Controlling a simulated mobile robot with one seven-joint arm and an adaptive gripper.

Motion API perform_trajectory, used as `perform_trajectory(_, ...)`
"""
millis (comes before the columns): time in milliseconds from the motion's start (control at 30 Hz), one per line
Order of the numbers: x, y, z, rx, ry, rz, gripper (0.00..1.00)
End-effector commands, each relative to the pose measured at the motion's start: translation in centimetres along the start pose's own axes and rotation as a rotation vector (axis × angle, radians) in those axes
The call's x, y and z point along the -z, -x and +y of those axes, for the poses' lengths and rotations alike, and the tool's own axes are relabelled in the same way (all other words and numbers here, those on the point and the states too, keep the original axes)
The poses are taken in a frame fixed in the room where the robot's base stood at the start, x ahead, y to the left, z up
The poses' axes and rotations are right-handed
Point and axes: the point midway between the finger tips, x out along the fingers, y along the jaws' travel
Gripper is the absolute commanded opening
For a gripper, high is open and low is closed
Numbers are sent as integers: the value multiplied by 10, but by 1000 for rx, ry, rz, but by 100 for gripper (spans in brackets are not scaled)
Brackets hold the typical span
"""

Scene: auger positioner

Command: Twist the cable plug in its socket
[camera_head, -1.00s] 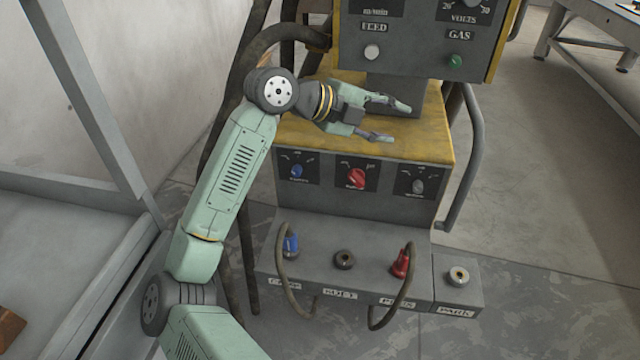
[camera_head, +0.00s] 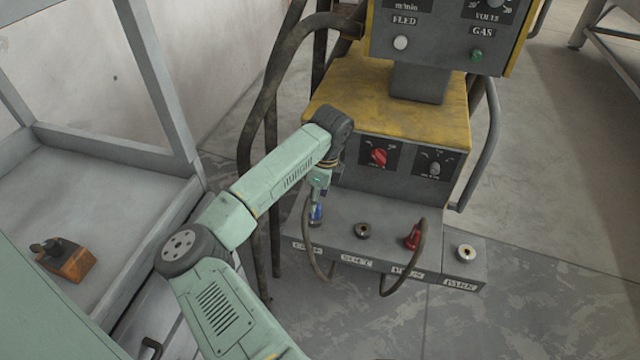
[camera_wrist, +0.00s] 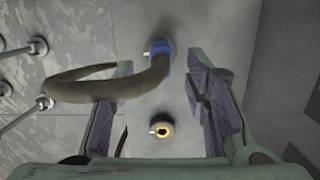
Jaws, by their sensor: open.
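The blue cable plug (camera_head: 316,214) sits in the left socket of the low grey front panel (camera_head: 400,250), its dark cable looping down in front. A red plug (camera_head: 412,237) with its own cable sits farther right. My gripper (camera_head: 319,194) points down just above the blue plug, partly hiding it. In the wrist view the gripper's fingers (camera_wrist: 160,75) are open and apart. The blue plug (camera_wrist: 162,55) shows between and slightly beyond the fingertips, and its cable bends left past the left finger. Contact with the cable is hard to tell.
An empty socket (camera_head: 362,231) lies between the plugs; another stands at the panel's right end (camera_head: 466,253). Knobs and the yellow cabinet top (camera_head: 400,100) rise behind. Thick hoses (camera_head: 265,110) hang left of the cabinet.

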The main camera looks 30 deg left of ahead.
Motion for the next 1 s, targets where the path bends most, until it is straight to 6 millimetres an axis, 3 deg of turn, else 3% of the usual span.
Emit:
perform_trajectory(100,1,-21,0,-2,1,3,42)
perform_trajectory(333,1,-47,0,0,0,3,42)
perform_trajectory(700,1,-53,0,2,-1,2,42)
perform_trajectory(1000,1,-52,0,2,-2,2,23)
